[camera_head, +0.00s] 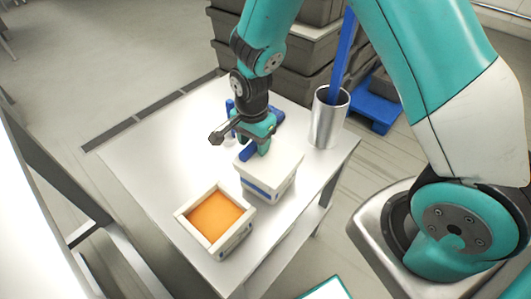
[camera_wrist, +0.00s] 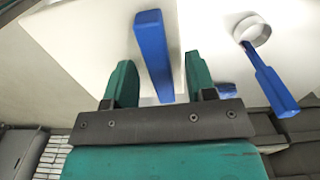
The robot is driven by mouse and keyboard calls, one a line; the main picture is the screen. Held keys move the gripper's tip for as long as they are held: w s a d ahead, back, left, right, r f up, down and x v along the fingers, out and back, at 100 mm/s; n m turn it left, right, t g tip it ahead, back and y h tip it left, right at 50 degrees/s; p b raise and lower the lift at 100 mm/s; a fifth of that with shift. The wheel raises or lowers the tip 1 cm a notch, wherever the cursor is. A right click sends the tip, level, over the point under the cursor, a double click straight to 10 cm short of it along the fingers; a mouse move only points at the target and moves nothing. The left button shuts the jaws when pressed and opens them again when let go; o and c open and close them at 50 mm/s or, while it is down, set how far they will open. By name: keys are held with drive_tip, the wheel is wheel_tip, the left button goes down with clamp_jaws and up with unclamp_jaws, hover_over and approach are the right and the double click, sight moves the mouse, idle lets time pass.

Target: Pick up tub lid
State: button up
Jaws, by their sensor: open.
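The tub lid (camera_head: 282,163) is white with a raised blue bar handle (camera_head: 246,153) and sits on a closed white tub (camera_head: 268,190) with a blue stripe. My gripper (camera_head: 258,147) is right over the lid, pointing down. In the wrist view the blue bar (camera_wrist: 153,45) runs between my two open green fingers (camera_wrist: 160,82), with a gap on each side. The white lid top (camera_wrist: 105,35) spreads behind it. My gripper hides part of the lid and handle in the head view.
An open white tub with orange filling (camera_head: 215,218) stands in front. A steel cylinder (camera_head: 326,122) holding a tall blue handle (camera_head: 345,50) stands at the right. The table's left (camera_head: 140,150) is clear.

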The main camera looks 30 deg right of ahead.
clamp_jaws()
drive_tip(key=shift+r, duration=0.1)
wheel_tip(320, 180, up, 25)
drive_tip(key=p, duration=0.3)
idle(0.7)
